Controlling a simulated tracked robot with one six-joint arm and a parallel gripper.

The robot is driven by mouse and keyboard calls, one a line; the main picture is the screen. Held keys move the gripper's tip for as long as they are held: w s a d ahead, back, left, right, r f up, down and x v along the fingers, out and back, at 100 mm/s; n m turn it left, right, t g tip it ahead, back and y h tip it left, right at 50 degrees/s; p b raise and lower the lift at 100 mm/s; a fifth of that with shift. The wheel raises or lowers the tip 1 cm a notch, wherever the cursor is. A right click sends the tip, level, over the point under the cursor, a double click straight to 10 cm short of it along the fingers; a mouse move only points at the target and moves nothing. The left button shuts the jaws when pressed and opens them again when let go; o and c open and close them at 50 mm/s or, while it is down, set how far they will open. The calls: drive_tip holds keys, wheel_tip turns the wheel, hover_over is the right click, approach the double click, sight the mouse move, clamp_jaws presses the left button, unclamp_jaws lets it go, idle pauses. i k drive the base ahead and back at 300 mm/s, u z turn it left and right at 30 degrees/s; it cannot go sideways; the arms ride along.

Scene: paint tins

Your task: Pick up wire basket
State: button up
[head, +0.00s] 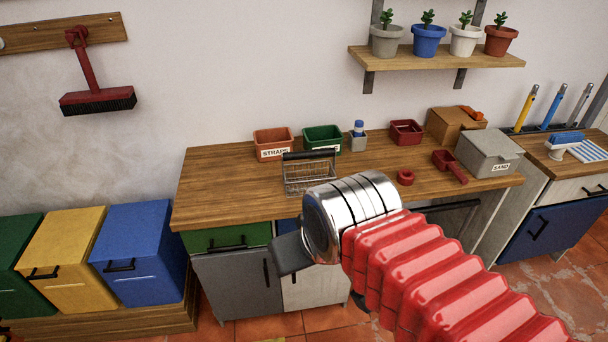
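My wrist covers the area just right of and below the basket.
A STRAPS bin (273,141) and a green bin (322,138) stand close behind the basket. A blue-capped item (358,136) is behind right. A red ring (405,177), red scoop (450,167) and grey SAND box (488,153) lie further right. The worktop's left end is clear.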

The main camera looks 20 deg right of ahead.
sight(322, 153)
drive_tip(key=z, duration=0.05)
drive_tip(key=i, duration=1)
drive_tip(key=u, duration=0.05)
